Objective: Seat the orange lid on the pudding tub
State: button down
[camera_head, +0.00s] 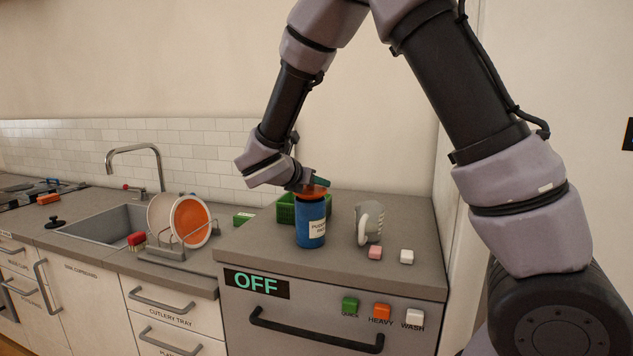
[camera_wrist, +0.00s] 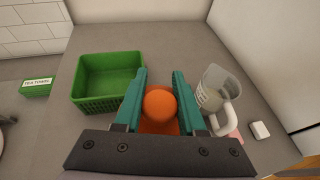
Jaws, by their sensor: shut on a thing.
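The pudding tub (camera_head: 310,226) is a blue cylinder with a white label, upright on the grey counter above the dishwasher front. The orange lid (camera_head: 313,193) is at the tub's top, under my gripper (camera_head: 316,182). In the wrist view my gripper (camera_wrist: 160,98) has its teal fingers on either side of the lid's round orange knob (camera_wrist: 160,104), shut on it. The lid hides the tub in the wrist view. I cannot tell whether the lid is fully down on the rim or slightly above it.
A green basket (camera_wrist: 108,58) stands left of the lid, and a grey mug (camera_wrist: 212,92) with a white handle stands close on the right. Pink (camera_head: 375,253) and white (camera_head: 407,256) blocks lie near the counter's front. A dish rack (camera_head: 183,248) and sink (camera_head: 100,224) are further left.

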jog(key=shift+f, duration=0.9)
jog(key=c, duration=0.8)
grip_release()
jog(key=o, duration=0.5)
jog(key=shift+o, duration=0.2)
jog(key=shift+v, duration=4.05)
